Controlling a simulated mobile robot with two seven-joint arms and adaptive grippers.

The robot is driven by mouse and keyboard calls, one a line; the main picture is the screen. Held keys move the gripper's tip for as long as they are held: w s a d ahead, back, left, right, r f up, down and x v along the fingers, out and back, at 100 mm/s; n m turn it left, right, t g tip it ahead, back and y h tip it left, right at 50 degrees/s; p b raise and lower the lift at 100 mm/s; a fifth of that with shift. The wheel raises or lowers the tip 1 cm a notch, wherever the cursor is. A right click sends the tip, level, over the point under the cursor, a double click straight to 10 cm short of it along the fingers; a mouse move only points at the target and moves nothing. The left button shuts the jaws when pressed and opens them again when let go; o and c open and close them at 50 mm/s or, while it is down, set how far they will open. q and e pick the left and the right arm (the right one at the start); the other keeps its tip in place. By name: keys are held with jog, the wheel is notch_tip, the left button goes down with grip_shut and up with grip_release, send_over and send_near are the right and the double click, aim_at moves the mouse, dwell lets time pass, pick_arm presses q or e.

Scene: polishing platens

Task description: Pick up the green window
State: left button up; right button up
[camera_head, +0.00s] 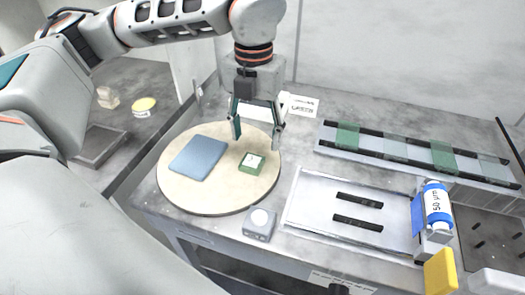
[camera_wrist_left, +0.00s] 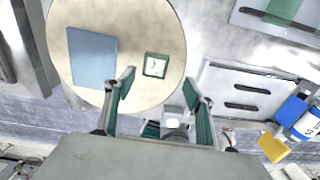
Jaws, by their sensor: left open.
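A small green-framed square piece with a white face (camera_head: 251,162) lies on a round beige platen (camera_head: 215,198). I cannot tell for sure whether it is the green window, as green see-through panes (camera_head: 347,135) (camera_head: 443,156) also lie on a long rack at the right. My left gripper (camera_head: 257,133) is open and empty, pointing down above the back of the platen, just behind the small green piece. In the left wrist view the green-framed piece (camera_wrist_left: 156,65) lies just beyond the open fingers (camera_wrist_left: 158,78). My right gripper is not seen.
A blue square pad (camera_head: 199,157) lies left of the green piece. A grey box with a round white button (camera_head: 260,222) stands in front of the platen. A white tray (camera_head: 300,215) with two dark slots, a white-and-blue bottle (camera_head: 437,205) and a yellow block (camera_head: 440,272) are at the right.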

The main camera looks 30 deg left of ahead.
aim_at(252, 161)
pick_arm(q)
jog(key=f, duration=0.2)
jog(key=shift+s+a+f, duration=0.1)
jog(key=shift+s+f, duration=0.2)
jog(key=f, duration=0.3)
jog(key=shift+s+a+f, duration=0.1)
jog(key=shift+a+f, duration=0.15)
jog(key=shift+a, duration=0.05)
jog(key=shift+f, duration=0.7)
jog(key=shift+c, duration=0.3)
jog(key=c, duration=1.2)
